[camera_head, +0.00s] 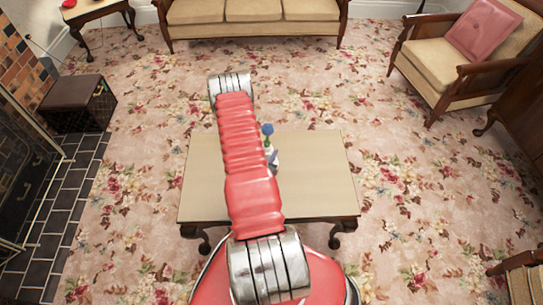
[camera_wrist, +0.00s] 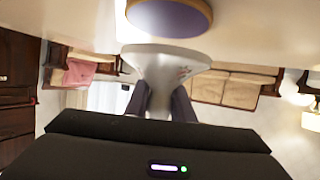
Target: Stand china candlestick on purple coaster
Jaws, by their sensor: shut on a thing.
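In the wrist view, which is upside down, my gripper (camera_wrist: 162,92) is shut on the pale china candlestick (camera_wrist: 165,65). The two dark fingers are around its narrow part, and its wide flared end is toward the tabletop. The purple coaster (camera_wrist: 170,16), a round disc with a tan rim, lies on the tabletop at the top edge, partly cut off. A strip of bare tabletop shows between coaster and candlestick; I cannot tell the height between them. In the head view my red arm hides most of the gripper area.
The low coffee table (camera_head: 320,180) stands on floral carpet, its right side bare. A small blue round thing (camera_head: 267,129) shows beside my arm; I cannot tell what it is. A sofa (camera_head: 254,12) stands behind, an armchair (camera_head: 455,55) right, and a dark stool (camera_head: 75,92) left.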

